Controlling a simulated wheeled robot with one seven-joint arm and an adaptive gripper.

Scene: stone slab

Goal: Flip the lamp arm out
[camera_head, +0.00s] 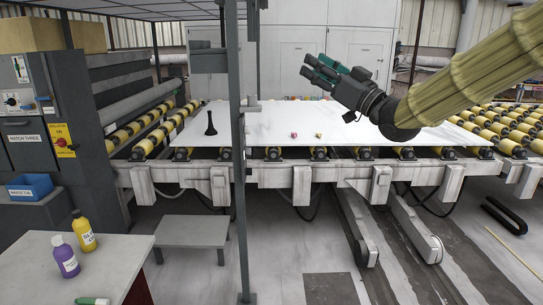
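My gripper (306,65) is raised above the far part of the white stone slab (270,122), at the end of my arm coming in from the right. Its dark, teal-edged fingers point left and look apart, with nothing seen between them. A tall grey post (238,190) stands in front of the slab, left of my gripper and apart from it. A grey box-like fitting (208,60) sits left of the post near its upper part. I cannot tell whether this fitting is the lamp arm; no lamp is clearly recognisable.
A small black upright object (210,124) and two small coloured pieces (293,135) (318,135) are on the slab. Yellow-black rollers (480,117) flank it. A side table (60,272) with bottles is front left, near a low grey bench (192,231). Space above the slab looks mostly clear.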

